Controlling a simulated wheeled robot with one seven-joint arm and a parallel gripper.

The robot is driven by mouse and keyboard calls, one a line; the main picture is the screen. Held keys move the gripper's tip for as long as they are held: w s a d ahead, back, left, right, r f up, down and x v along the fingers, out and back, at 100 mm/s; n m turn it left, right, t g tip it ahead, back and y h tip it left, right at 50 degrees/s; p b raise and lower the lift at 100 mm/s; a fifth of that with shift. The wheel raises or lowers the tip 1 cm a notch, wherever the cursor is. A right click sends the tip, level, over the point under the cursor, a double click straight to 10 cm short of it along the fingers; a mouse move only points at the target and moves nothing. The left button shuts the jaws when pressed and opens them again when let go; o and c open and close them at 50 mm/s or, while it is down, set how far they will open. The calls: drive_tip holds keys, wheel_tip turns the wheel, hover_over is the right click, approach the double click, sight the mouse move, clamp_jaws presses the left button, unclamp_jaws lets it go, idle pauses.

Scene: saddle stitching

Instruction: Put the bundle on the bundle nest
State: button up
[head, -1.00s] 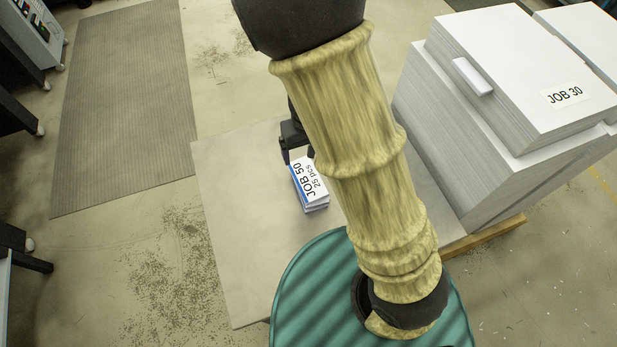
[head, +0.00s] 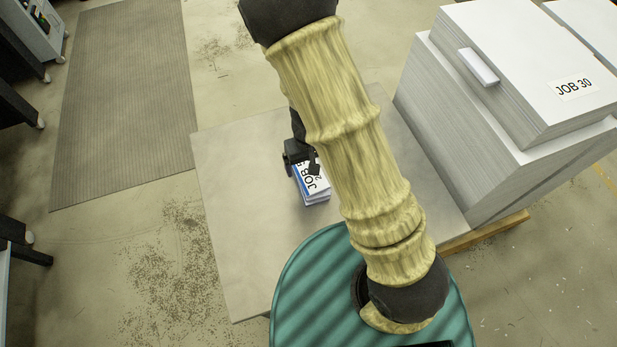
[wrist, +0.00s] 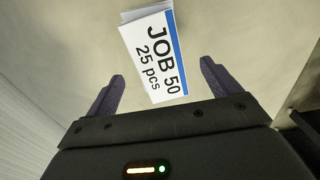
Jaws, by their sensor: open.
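The bundle (head: 314,190) is a small stack with a white and blue top label reading "JOB 50, 25 pcs". It lies on the grey table board, partly covered by my gripper in the head view. In the wrist view the bundle (wrist: 152,50) sits ahead of and between my two fingers. My gripper (head: 301,167) is open and empty at the bundle's far end. In the wrist view the gripper (wrist: 162,78) has its fingers apart, one to each side of the label's near end. I cannot see a bundle nest that I can make out.
The grey table board (head: 240,230) is bare around the bundle. Tall paper stacks (head: 500,140) marked "JOB 30" stand to the right, with a small white block (head: 478,67) on their side. A grey floor mat (head: 120,100) lies at the left.

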drive_tip(key=shift+w+d+f, duration=0.1)
drive_tip(key=shift+d+f, duration=0.05)
drive_tip(key=shift+f, duration=0.75)
wheel_tip(320, 180, down, 5)
drive_tip(key=shift+w+f+b, duration=0.1)
drive_tip(key=shift+w+b, duration=0.05)
drive_tip(key=shift+b, duration=0.5)
drive_tip(key=shift+c, duration=0.2)
drive_tip(key=c, duration=1.4)
wheel_tip(320, 180, up, 10)
drive_tip(key=p, duration=0.3)
